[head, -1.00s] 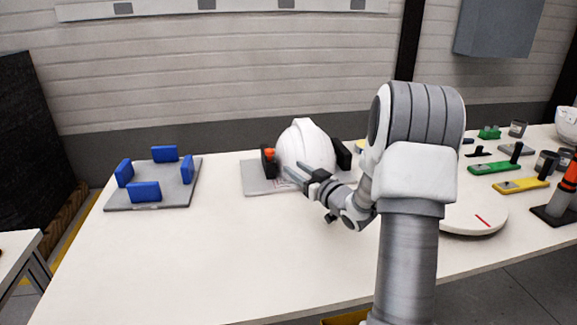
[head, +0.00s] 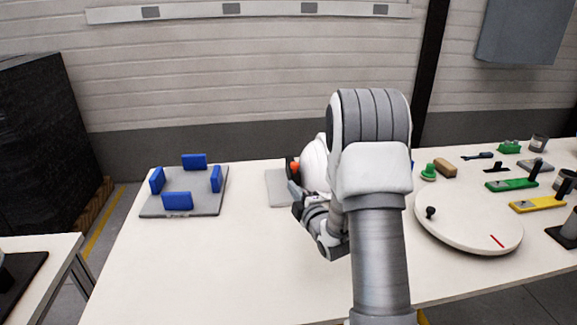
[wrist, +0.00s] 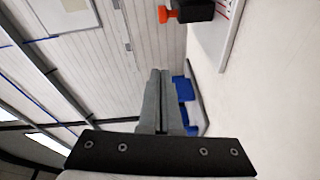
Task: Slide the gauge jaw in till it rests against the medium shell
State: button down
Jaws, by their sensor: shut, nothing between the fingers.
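The white helmet shell (head: 315,163) stands on a grey gauge plate (head: 277,188), partly hidden behind my arm. The black gauge jaw (head: 290,178) with its orange knob (head: 295,167) is at the shell's left side. I cannot tell whether jaw and shell touch. My gripper (head: 293,187) is shut and empty, just in front of the jaw in the head view. In the wrist view the shut fingers (wrist: 160,72) are apart from the black jaw (wrist: 197,10) and orange knob (wrist: 168,14) at the top. The shell is not visible there.
A grey plate with several blue blocks (head: 178,201) sits on the left of the table. A white turntable (head: 470,222) with a red mark is at the right, with green and yellow tools (head: 537,204) beyond it. The front left of the table is clear.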

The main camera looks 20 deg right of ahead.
aim_at(294, 170)
jog(key=shift+n, duration=0.3)
jog(key=w, duration=0.3)
jog(key=w+d, duration=0.1)
jog(key=w, duration=0.3)
jog(key=w+d+f, duration=0.1)
jog(key=w, duration=0.2)
jog(key=shift+w+d, duration=0.2)
jog(key=shift+w, duration=0.15)
jog(key=shift+w+d, duration=0.1)
jog(key=shift+d, duration=0.35)
jog(key=shift+d+f+b, duration=0.1)
jog(key=shift+f+b, duration=0.05)
jog(key=shift+b, duration=0.45)
jog(key=shift+d+b, duration=0.15)
jog(key=shift+b, duration=0.25)
jog(key=shift+d+b, duration=0.25)
jog(key=shift+b, duration=0.1)
jog(key=shift+w+d, duration=0.1)
